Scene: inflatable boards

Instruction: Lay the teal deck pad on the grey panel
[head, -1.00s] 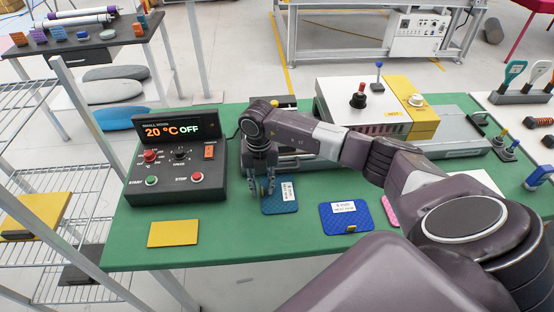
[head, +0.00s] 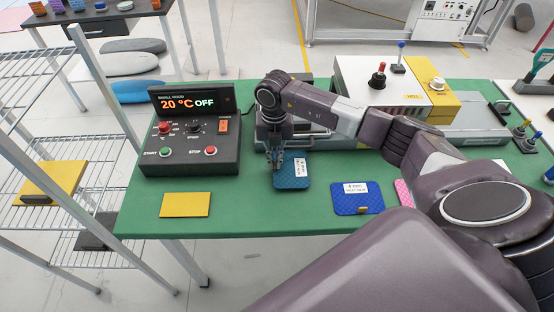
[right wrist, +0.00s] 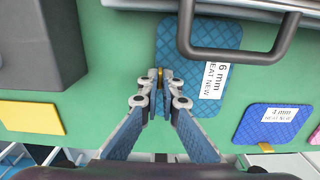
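The teal deck pad (head: 292,174) lies on the green table in front of a machine with a bar handle; its white label reads 6 mm. It also shows in the right wrist view (right wrist: 192,73), partly behind the handle. My right gripper (head: 276,166) points down at the pad's left edge. In the right wrist view its fingertips (right wrist: 160,76) are drawn together around a small yellow tab at that edge. The pad looks flat on the table. I cannot single out the grey panel for certain. My left gripper is not in view.
A blue pad (head: 357,198) lies to the right, partly beside a pink one (head: 403,192). A yellow pad (head: 186,205) lies at the front left, below the control box (head: 190,150). The bar handle (right wrist: 240,55) overhangs the pad's far part. Wire shelves stand left.

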